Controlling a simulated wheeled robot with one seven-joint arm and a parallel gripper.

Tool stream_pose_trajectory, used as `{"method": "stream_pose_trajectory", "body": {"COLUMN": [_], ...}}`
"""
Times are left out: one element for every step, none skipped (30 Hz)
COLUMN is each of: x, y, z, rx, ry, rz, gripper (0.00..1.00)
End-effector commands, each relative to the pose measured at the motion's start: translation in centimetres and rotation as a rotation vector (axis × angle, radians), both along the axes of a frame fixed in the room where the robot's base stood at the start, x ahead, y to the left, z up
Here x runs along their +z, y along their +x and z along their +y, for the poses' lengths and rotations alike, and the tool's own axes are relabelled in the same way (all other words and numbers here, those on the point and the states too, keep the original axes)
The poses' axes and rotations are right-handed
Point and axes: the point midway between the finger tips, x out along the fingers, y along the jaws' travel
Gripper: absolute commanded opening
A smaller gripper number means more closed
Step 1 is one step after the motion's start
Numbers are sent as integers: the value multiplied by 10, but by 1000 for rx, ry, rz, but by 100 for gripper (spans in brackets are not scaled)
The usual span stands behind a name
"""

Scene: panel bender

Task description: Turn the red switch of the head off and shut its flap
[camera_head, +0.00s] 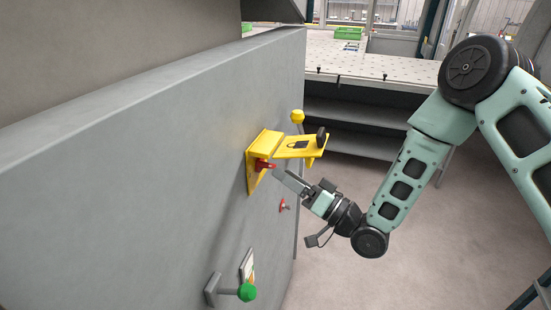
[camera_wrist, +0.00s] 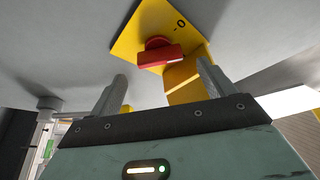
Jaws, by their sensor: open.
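The red switch (camera_head: 264,165) sits on a yellow plate (camera_head: 254,181) on the side of the grey machine head. In the wrist view the red switch (camera_wrist: 160,54) is a knob with a bar handle lying roughly crosswise, and a "0" mark shows on the plate beside it. The yellow flap (camera_head: 300,147) stands out from the plate, open, with a dark lock symbol and a black knob at its outer end. My gripper (camera_head: 278,174) is just below the flap, pointing at the switch. In the wrist view its two fingers (camera_wrist: 165,90) are apart with nothing between them, short of the handle.
A small red switch (camera_head: 283,206) is lower on the same wall. A green-knobbed lever (camera_head: 247,292) sticks out near the bottom, and a yellow knob (camera_head: 297,117) is behind the flap. A perforated table (camera_head: 400,68) stands behind. The floor to the right is clear.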

Motion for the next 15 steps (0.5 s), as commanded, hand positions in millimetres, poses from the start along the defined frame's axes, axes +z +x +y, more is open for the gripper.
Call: {"method": "stream_pose_trajectory", "body": {"x": [7, 8, 10, 10, 11, 12, 12, 13, 13, 13, 13, 13, 13, 13, 13], "y": [4, 7, 10, 12, 14, 16, 17, 19, 20, 21, 21, 22, 22, 22, 22], "z": [8, 12, 16, 19, 22, 25, 27, 29, 30, 31, 32, 32, 33, 33, 33], "rx": [1, 1, 1, 1, 1, 1, 1, 1, 0, 0, -1, 0, 0, 0, 0], "ry": [0, 2, 2, 0, 0, 0, 1, 0, 1, 1, 1, 0, 0, 0, 0], "rz": [-2, -1, -1, -1, -1, -1, 0, -1, -1, -1, 0, 0, 0, 0, 0], "gripper": [82, 82, 82, 82, 82, 82, 82, 82, 82, 82, 82, 82, 82, 82, 82]}}
